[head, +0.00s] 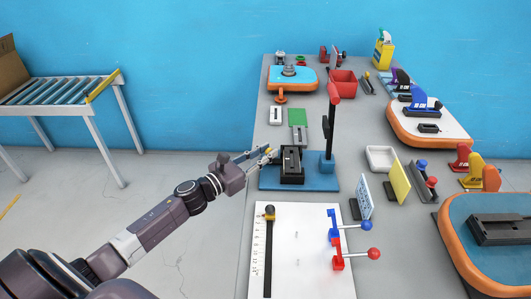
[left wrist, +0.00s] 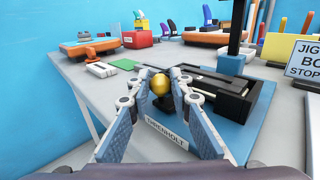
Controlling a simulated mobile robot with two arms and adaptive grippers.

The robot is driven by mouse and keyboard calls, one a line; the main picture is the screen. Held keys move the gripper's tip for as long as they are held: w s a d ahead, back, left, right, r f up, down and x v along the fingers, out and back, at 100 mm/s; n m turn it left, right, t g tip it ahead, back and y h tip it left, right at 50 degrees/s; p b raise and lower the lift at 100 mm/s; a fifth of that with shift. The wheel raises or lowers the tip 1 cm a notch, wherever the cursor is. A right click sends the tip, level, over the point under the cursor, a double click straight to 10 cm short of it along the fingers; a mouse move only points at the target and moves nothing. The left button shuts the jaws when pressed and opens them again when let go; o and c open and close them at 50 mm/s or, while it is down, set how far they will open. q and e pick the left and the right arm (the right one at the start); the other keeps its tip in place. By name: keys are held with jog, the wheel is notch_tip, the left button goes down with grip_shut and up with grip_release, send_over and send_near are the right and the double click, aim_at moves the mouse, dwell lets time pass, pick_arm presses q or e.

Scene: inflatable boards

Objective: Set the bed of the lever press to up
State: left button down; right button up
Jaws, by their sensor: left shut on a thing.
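The lever press has a blue base (head: 325,182), a black column (head: 331,128) with a red-topped handle (head: 334,93), and a black bed block (head: 291,178) on the base's left part. In the left wrist view the black bed (left wrist: 228,97) lies just beyond a gold ball knob (left wrist: 160,88). My left gripper (head: 265,154) reaches in from the left at the bed's left side. In the left wrist view its fingers (left wrist: 160,84) are closed around the gold knob. A white label below the knob is partly hidden by a finger. My right gripper is not in view.
A white board (head: 300,225) with red and blue levers lies in front of the press. A green plate (head: 298,116) and red bin (head: 342,83) are behind.

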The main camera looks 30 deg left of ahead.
pick_arm(q)
jog(key=shift+w+r, duration=0.1)
jog(key=shift+r, duration=0.65)
jog(key=c, duration=1.8)
grip_release()
jog(key=shift+o, duration=0.2)
jog(key=shift+f, duration=0.1)
jog(key=shift+s+a+f, duration=0.1)
jog(key=shift+s+a, duration=0.1)
jog(key=shift+s, duration=0.3)
jog(key=v, duration=1.1)
